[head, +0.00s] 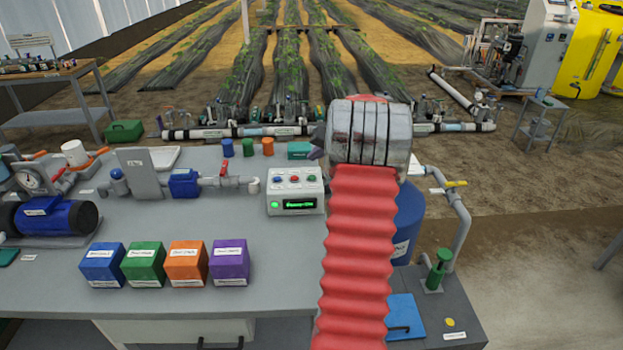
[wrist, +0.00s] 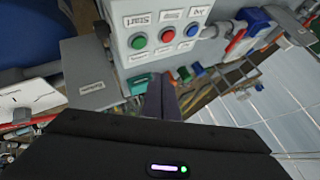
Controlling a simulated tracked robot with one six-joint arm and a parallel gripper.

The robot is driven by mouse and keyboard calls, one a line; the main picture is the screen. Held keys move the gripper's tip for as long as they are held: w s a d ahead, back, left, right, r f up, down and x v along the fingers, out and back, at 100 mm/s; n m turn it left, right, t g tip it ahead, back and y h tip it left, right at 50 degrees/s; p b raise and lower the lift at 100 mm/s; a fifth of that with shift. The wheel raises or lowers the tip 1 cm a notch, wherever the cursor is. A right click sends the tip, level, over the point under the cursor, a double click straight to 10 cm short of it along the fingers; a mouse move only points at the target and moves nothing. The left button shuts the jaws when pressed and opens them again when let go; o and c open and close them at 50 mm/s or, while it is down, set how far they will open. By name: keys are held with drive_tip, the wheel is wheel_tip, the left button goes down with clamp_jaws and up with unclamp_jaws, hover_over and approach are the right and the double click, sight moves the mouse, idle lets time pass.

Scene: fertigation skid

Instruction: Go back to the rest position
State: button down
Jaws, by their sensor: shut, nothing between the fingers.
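My gripper (wrist: 162,92) shows in the wrist view as dark fingers closed together, with nothing between them. In the head view my arm reaches up over the right part of the bench, and only a dark tip of my gripper (head: 315,153) shows left of the silver wrist. The control box (head: 296,191) stands on the bench, to the left of and below that tip, with blue, red and green buttons and a lit green display. The box also shows in the wrist view (wrist: 190,52), beyond the fingers. I cannot tell the exact gap between them.
Blue, green, orange and purple boxes (head: 230,262) stand in a row on the grey bench (head: 280,265). A blue barrel (head: 408,225) and a pipe with a yellow-handled valve (head: 457,200) stand right of my arm. A pump (head: 55,218) sits at the left.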

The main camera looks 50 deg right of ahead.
idle(0.7)
drive_tip(key=shift+m+g+y, duration=0.6)
drive_tip(key=shift+g, duration=0.1)
drive_tip(key=s+a+f, duration=0.2)
drive_tip(key=f, duration=0.1)
drive_tip(key=s+a+f, duration=0.1)
drive_tip(key=a, duration=0.1)
drive_tip(key=shift+f, duration=0.35)
drive_tip(key=s+a+r+n, duration=0.4)
drive_tip(key=s+a, duration=0.2)
drive_tip(key=a, duration=1.2)
drive_tip(key=s+a+r+n+g, duration=0.1)
drive_tip(key=s+a+r+n, duration=0.3)
drive_tip(key=a, duration=1.4)
drive_tip(key=s+a+r+n+g, duration=0.1)
drive_tip(key=s+a+r+n, duration=0.3)
drive_tip(key=a, duration=1.5)
drive_tip(key=s+r, duration=0.2)
drive_tip(key=s, duration=0.1)
drive_tip(key=shift+s+r+n+y, duration=0.25)
drive_tip(key=shift+s+n+y, duration=0.1)
drive_tip(key=shift+n+y, duration=0.05)
